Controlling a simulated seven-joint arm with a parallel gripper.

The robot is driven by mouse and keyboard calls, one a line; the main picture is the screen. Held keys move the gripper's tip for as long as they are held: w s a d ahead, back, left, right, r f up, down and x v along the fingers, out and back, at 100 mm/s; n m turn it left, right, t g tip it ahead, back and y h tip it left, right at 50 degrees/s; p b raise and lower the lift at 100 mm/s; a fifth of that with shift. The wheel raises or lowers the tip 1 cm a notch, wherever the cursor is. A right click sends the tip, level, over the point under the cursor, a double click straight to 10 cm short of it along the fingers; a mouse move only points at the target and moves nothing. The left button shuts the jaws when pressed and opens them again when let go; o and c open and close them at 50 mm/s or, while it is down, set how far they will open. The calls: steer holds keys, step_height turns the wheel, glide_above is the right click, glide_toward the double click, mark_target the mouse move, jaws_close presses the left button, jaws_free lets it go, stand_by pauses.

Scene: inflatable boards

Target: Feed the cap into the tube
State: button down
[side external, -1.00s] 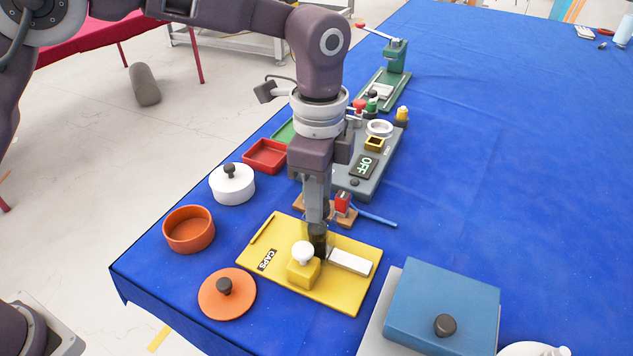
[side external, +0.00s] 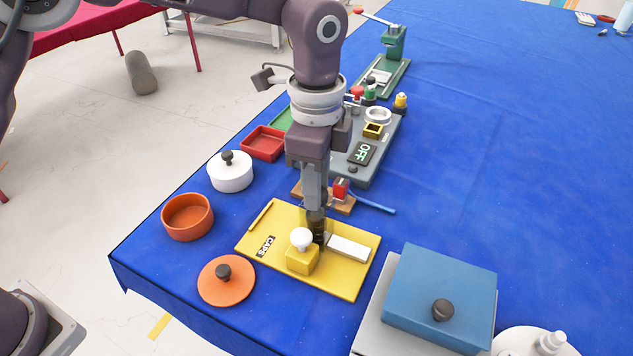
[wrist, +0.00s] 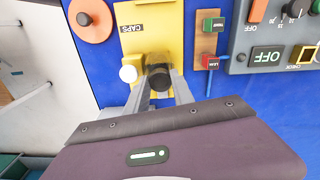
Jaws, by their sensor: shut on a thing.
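A yellow board (side external: 345,280) labelled CAPS carries a yellow block with a white knob (side external: 302,238) and a long white block (side external: 349,248). My gripper (side external: 316,222) points straight down over the board, between these two. It is shut on a dark round piece, seemingly the cap, which shows between the fingers in the wrist view (wrist: 160,80). A brownish, see-through ring or tube mouth (wrist: 155,61) shows right at the dark piece. I cannot tell whether the cap is inside it or just above it. The fingers hide much of this spot in the side view.
An orange lid (side external: 225,284), an orange bowl (side external: 187,220), a white lidded pot (side external: 230,174) and a red tray (side external: 264,143) stand left. A blue box (side external: 440,290) is at front right. A grey OFF panel (side external: 375,165) lies behind.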

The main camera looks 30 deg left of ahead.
stand_by(0.4)
steer(key=c, duration=0.5)
jaws_free()
steer(key=shift+r, duration=3.55)
